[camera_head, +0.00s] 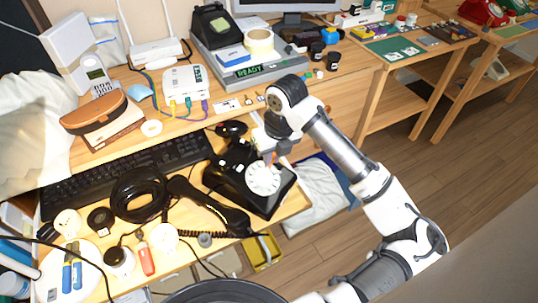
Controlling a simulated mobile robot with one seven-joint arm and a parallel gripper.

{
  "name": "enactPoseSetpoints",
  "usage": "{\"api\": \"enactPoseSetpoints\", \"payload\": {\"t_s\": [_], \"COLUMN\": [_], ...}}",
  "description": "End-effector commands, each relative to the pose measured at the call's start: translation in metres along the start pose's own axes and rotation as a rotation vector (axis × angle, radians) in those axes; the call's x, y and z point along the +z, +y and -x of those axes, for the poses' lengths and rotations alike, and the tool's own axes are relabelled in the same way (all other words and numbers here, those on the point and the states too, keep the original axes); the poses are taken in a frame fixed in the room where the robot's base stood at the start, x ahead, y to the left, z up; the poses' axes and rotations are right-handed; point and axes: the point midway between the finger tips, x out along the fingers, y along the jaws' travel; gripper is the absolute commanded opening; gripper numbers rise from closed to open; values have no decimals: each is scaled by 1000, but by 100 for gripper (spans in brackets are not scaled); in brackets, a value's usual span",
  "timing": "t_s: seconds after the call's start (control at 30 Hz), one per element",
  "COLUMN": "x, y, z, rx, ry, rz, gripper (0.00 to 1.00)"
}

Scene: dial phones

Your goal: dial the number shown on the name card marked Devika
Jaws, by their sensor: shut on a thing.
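A black rotary phone (225,178) with a white dial (263,179) sits at the front right of the desk. Its black handset (208,205) lies off the phone, to its left. My gripper (269,158) points down at the far edge of the dial. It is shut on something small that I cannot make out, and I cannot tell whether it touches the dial. Small pale cards (228,105) lie on the raised shelf behind the phone. Their writing is too small to read, so I cannot tell which is marked Devika.
A grey unit (252,73) behind shows "READY". A black keyboard (130,170), a coiled black cable (139,194) and several small items crowd the desk to the left. A white router box (185,88) stands on the shelf. Open floor lies to the right.

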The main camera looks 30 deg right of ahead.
Motion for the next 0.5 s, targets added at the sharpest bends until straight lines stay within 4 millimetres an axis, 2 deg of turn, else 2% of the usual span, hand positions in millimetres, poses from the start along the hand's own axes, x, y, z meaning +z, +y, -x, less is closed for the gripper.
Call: {"api": "enactPoseSetpoints", "payload": {"t_s": [0.5], "x": [-9], "y": [-5], "z": [-5], "rx": [1], "ry": [0], "rz": [1], "gripper": [0]}}
